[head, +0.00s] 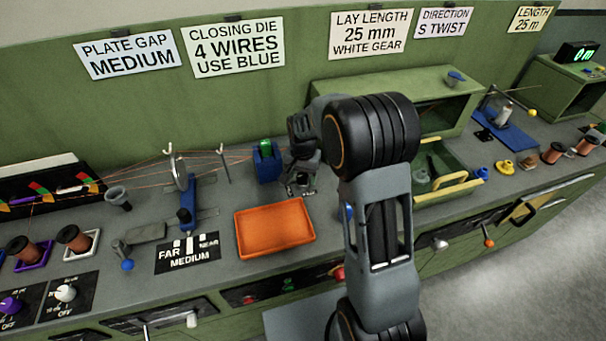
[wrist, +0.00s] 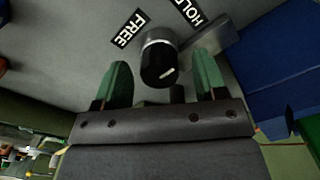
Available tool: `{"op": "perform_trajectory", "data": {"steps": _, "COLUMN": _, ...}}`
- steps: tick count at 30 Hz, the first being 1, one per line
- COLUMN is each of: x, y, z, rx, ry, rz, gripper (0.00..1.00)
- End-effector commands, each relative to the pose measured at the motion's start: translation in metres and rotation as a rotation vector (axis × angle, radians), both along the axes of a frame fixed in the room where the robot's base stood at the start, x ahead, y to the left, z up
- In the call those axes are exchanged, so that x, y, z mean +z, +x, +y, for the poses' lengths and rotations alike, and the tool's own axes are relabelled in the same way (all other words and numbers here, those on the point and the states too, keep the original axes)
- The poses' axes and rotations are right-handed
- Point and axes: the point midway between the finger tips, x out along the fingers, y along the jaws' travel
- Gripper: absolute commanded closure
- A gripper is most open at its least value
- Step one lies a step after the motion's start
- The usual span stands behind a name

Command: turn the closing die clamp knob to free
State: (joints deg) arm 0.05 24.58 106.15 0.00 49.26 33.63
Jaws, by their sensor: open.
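The clamp knob (wrist: 160,62) is a dark round knob with a pale band and a short white mark on its face. In the wrist view it stands between the two green fingers of my gripper (wrist: 164,66), with a gap on each side. My gripper is open and does not hold it. I cannot tell which label the mark points to. In the head view my gripper (head: 301,186) is beside the blue die block (head: 266,166); the knob is hidden there.
A grey bar (wrist: 211,40) lies right of the knob, close to one finger, with a blue block (wrist: 275,55) beyond. An empty orange tray (head: 275,228) stands in front of the die block. Wires (head: 235,155) run into the block from the left. A green open drawer (head: 440,165) is to the right.

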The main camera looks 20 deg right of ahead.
Motion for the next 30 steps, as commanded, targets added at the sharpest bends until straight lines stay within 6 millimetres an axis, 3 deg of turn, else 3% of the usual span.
{"op": "perform_trajectory", "data": {"steps": 7, "x": -0.0004, "y": 0.0, "z": 0.0, "rx": 0.0, "ry": 0.0, "rz": 0.0, "gripper": 0.36}}
{"op": "perform_trajectory", "data": {"steps": 22, "x": -0.0001, "y": 0.0, "z": 0.0, "rx": 0.0, "ry": 0.0, "rz": 0.0, "gripper": 0.84}}
{"op": "perform_trajectory", "data": {"steps": 30, "x": -0.0002, "y": 0.0001, "z": 0.0, "rx": 0.035, "ry": 0.0, "rz": 0.0, "gripper": 0.84}}
